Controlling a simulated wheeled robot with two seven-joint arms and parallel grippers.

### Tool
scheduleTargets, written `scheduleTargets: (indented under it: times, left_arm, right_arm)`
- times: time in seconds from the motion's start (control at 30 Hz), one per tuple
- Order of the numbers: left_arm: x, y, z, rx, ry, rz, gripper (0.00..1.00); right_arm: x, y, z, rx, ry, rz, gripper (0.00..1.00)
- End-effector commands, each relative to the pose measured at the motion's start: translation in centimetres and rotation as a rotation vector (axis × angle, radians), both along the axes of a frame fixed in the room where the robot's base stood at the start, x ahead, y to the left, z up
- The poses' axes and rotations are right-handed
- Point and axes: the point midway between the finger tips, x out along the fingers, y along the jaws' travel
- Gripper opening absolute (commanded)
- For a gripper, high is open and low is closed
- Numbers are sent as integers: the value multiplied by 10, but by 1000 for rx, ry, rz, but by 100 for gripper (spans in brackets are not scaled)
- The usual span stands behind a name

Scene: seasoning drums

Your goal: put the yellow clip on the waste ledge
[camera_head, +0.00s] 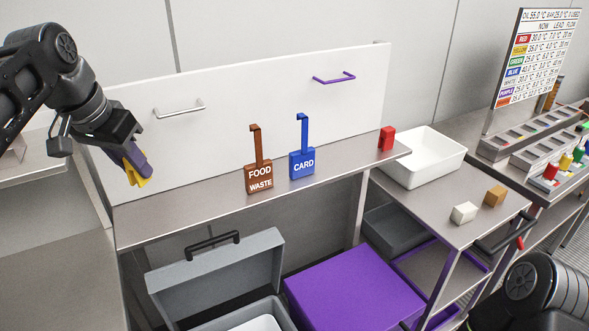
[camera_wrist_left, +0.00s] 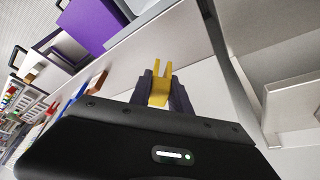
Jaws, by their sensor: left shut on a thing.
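The yellow clip (camera_head: 137,177) is held between the fingers of my left gripper (camera_head: 134,160), at the left end of the waste ledge in the head view. It also shows in the left wrist view (camera_wrist_left: 160,82), its two prongs pointing away from the gripper. The left gripper is shut on it. The waste ledge (camera_head: 215,192) is a long grey metal shelf in front of a white back panel. The clip appears raised above the ledge's left part; the exact gap is hard to tell. My right arm shows at the lower right, but its gripper is out of view.
A brown FOOD WASTE tag (camera_head: 259,178), a blue CARD tag (camera_head: 302,162) and a red block (camera_head: 387,138) stand on the ledge. A white tub (camera_head: 425,157) is to the right. Below are an open grey case (camera_head: 220,272) and a purple box (camera_head: 350,285). The ledge's left part is clear.

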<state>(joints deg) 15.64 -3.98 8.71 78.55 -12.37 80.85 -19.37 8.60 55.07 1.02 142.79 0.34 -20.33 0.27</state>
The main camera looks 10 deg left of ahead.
Motion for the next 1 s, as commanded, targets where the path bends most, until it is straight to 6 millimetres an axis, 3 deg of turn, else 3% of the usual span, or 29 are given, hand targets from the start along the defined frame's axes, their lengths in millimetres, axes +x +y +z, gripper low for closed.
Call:
scheduleTargets:
  times: [0.47, 0.67, 0.83, 1.0]
  left_arm:
    - [0, 0, -3, 0, 1, 1, 0]
    - [0, 0, -34, 0, 1, 1, 0]
    - [0, 0, -54, -1, 2, 1, 0]
    - [0, 0, -59, -1, -1, 1, 0]
  right_arm:
    - [0, 0, -2, 0, 0, 0, 36]
    - [2, 1, -24, 5, -7, 2, 36]
    - [2, 1, -18, 5, -7, 2, 36]
    - [2, 1, -17, 5, -7, 2, 36]
